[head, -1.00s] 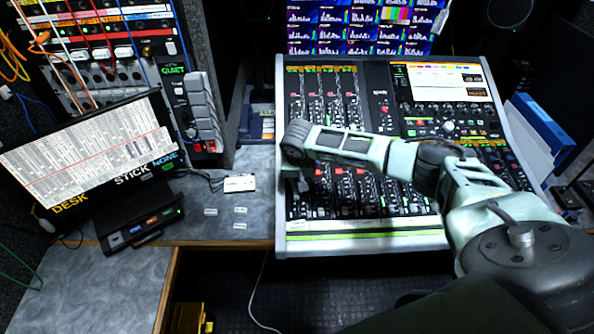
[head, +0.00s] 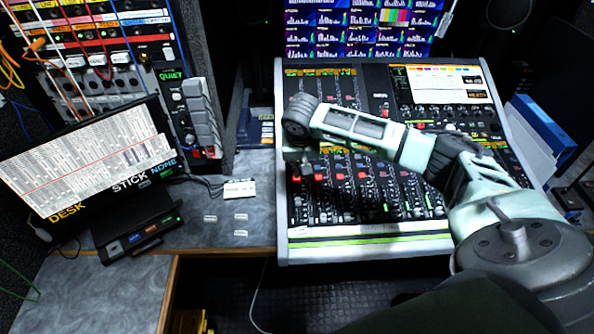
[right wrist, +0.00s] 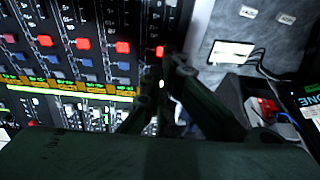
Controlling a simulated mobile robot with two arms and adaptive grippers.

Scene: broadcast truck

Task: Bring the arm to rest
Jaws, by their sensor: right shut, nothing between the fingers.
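My right arm (head: 360,132) comes in from the right and reaches across the mixing console (head: 365,242). Its gripper (head: 303,168) hangs down over the left part of the console, above rows of red and grey buttons. In the right wrist view the dark fingers of this gripper (right wrist: 165,82) are shut with nothing between them. They are close above the console's button rows (right wrist: 83,43); I cannot tell whether they touch. My left gripper is not in view.
A tilted screen (head: 85,160) and a small black box (head: 138,238) stand on the grey desk at left. A patch panel (head: 95,40) with cables rises behind them. A white card (head: 240,189) lies left of the console. Blue binders (head: 540,130) stand at right.

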